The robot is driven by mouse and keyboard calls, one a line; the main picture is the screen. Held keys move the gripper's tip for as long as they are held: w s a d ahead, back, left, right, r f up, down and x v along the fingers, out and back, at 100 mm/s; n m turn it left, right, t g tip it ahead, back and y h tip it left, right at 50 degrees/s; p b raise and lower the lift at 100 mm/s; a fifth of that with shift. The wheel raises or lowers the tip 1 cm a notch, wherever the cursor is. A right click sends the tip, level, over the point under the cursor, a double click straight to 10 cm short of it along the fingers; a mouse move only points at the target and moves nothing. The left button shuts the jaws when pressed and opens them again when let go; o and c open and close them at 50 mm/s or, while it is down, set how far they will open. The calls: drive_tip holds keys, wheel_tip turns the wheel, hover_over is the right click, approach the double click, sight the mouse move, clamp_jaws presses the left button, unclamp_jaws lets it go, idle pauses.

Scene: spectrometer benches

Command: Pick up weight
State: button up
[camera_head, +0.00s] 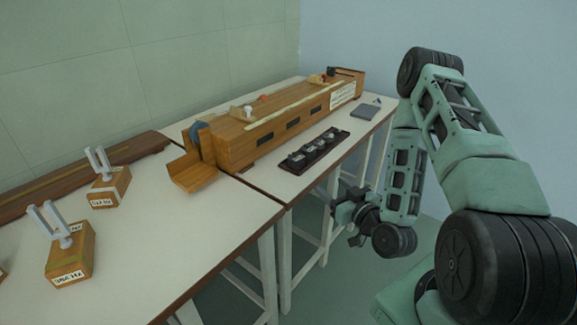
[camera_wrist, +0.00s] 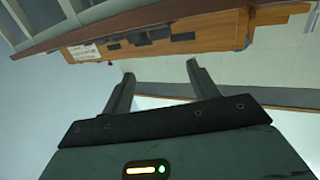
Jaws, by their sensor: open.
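A dark tray (camera_head: 299,166) with several small greyish pieces lies on the right bench, in front of the long wooden instrument. The pieces may be the weights, but they are too small to tell apart. My gripper (camera_head: 342,213) is off the bench's front edge, to the right of and below the tray in the head view. In the wrist view my gripper (camera_wrist: 160,70) has its two fingers apart with nothing between them. No weight can be made out clearly in the wrist view.
The long wooden instrument (camera_head: 235,147) fills the back of the right bench (camera_head: 262,179); it also shows tilted in the wrist view (camera_wrist: 215,30). A small grey flat item (camera_head: 365,112) lies at the far right. Two forked stands (camera_head: 70,257) (camera_head: 109,190) stand on the left bench (camera_head: 150,245).

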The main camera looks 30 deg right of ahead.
drive_tip(key=b, duration=0.5)
approach(300, 160)
drive_tip(key=s, duration=0.3)
drive_tip(key=w+b, duration=0.3)
drive_tip(key=w, duration=0.1)
drive_tip(key=w+b, duration=0.2)
drive_tip(key=w, duration=0.1)
drive_tip(key=shift+d+b, duration=0.3)
drive_tip(key=shift+b, duration=0.05)
drive_tip(key=shift+w+f, duration=0.1)
drive_tip(key=shift+w, duration=1.45)
drive_tip(key=shift+w+f, duration=0.15)
drive_tip(key=shift+w, duration=1.4)
